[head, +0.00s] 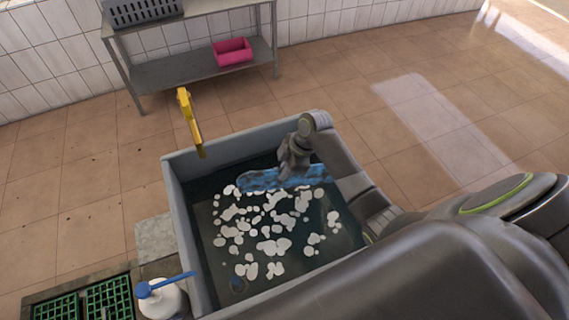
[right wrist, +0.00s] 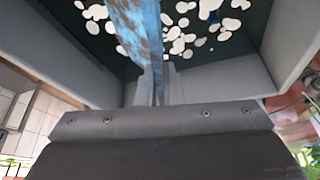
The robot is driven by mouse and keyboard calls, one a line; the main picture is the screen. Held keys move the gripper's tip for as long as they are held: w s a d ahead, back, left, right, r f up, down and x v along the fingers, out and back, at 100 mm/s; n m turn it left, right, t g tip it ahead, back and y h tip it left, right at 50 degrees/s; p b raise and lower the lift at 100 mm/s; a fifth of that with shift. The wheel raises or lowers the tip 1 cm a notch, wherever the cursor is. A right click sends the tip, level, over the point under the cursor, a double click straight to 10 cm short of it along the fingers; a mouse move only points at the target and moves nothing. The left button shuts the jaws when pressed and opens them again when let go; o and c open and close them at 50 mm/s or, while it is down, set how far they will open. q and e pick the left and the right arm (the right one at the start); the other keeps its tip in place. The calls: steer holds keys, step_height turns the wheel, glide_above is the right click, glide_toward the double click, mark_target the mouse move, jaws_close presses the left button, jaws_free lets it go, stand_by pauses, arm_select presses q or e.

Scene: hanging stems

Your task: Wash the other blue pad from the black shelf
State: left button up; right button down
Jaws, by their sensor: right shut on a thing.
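A long blue pad (head: 262,179) with brown smudges lies level at the surface of the dark water in the grey sink basin (head: 177,190), towards its far side. My right gripper (head: 293,172) reaches down over the basin and is shut on the pad. In the right wrist view the blue pad (right wrist: 137,30) stands out from between the fingers of my right gripper (right wrist: 160,85), with foamy water behind it. The smudges are still visible on the pad. My left gripper is not in view. No black shelf can be made out for certain.
White foam patches (head: 265,246) float in the basin. A yellow tap (head: 190,122) stands at its far left rim. A white bottle with a blue pump (head: 163,298) and green crates (head: 108,299) are at lower left. A metal rack (head: 160,74) holds a pink tub (head: 232,52) and grey crate (head: 143,11).

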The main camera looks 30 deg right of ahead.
step_height(320, 180, down, 19)
steer(key=b, duration=1.3)
stand_by(0.3)
steer(key=d+p, duration=0.1)
steer(key=d, duration=0.1)
steer(key=d+p, duration=0.1)
steer(key=d, duration=0.2)
steer(key=shift+s+d, duration=0.2)
steer(key=shift+d, duration=0.05)
stand_by(2.8)
